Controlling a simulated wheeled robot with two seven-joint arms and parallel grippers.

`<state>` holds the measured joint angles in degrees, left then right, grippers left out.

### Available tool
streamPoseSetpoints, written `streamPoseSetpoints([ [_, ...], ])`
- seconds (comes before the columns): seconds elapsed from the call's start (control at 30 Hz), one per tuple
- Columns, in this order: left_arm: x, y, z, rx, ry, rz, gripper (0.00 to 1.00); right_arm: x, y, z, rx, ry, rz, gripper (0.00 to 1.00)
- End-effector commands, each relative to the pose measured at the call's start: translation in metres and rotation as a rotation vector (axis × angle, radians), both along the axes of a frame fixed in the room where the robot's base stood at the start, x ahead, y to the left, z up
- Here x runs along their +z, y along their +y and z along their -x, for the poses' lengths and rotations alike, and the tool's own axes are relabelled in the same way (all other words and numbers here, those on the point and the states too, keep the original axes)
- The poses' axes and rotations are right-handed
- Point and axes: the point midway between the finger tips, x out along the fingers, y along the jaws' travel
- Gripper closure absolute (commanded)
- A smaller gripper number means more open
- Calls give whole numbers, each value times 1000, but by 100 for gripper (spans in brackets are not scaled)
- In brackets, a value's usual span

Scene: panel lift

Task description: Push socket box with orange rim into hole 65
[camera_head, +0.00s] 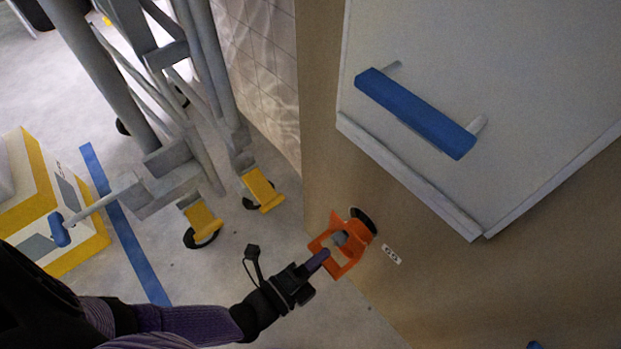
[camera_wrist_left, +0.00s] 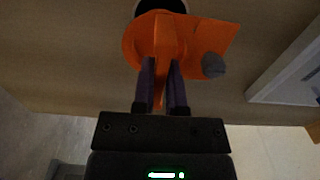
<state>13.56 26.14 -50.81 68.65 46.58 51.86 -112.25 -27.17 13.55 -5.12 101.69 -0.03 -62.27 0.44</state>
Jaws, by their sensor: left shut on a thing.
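The orange socket box (camera_head: 350,262) is at the brown panel (camera_head: 460,265), with a small grey part on it. It also shows in the left wrist view (camera_wrist_left: 205,38). A dark round hole (camera_head: 364,218) shows just beyond its far edge, and in the left wrist view (camera_wrist_left: 160,7) too. The box partly covers the hole; I cannot tell whether any of it is inside. My left gripper (camera_wrist_left: 161,82) is shut on an orange part of the box, and in the head view (camera_head: 318,262) it reaches in from the lower left. My right gripper is out of view.
A small white label (camera_head: 391,254) is beside the hole; its number is too small to read. A white panel with a blue handle (camera_head: 415,112) is above right. A grey wheeled frame (camera_head: 165,110) and a yellow-white box (camera_head: 50,195) stand left.

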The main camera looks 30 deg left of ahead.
Motion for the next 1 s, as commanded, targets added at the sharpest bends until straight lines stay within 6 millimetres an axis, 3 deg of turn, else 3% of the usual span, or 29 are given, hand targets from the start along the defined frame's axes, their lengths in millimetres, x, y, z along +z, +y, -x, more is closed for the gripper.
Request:
streamPoseSetpoints([
  [1.0,1,4,-9,22,-3,2,100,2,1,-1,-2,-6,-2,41],
])
